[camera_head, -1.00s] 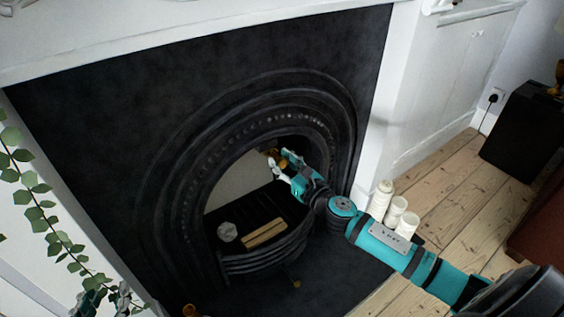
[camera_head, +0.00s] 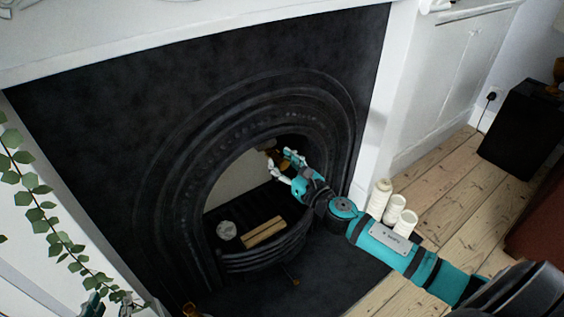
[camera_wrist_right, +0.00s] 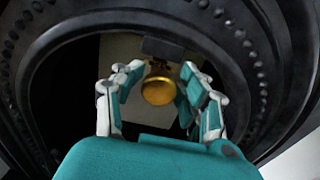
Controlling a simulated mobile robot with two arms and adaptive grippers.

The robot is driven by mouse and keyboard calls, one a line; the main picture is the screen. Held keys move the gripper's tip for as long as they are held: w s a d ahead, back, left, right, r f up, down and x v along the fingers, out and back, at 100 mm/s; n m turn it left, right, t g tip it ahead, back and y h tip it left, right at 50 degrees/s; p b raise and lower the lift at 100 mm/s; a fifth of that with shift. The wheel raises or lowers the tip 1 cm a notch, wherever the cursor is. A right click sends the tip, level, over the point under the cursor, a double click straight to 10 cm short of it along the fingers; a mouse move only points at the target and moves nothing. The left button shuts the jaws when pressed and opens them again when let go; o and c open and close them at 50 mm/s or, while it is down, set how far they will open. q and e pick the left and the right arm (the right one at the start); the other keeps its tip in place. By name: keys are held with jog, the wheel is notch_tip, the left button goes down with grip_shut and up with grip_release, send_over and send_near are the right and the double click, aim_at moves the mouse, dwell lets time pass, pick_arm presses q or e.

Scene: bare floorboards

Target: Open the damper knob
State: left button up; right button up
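The damper knob (camera_wrist_right: 158,91) is a round golden knob below a dark bracket inside the fireplace opening.
The black arched fireplace surround (camera_head: 190,140) encloses the opening closely around my right gripper. A grate (camera_head: 270,255) below holds a pale round lump (camera_head: 226,230) and wooden sticks (camera_head: 264,232). White candles (camera_head: 395,212) stand beside my right forearm. A leafy vine (camera_head: 40,210) hangs at the left.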

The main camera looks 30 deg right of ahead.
jog(key=shift+o, duration=0.8)
jog(key=s+d, duration=0.1)
jog(key=s, duration=1.1)
jog(key=shift+d, duration=0.35)
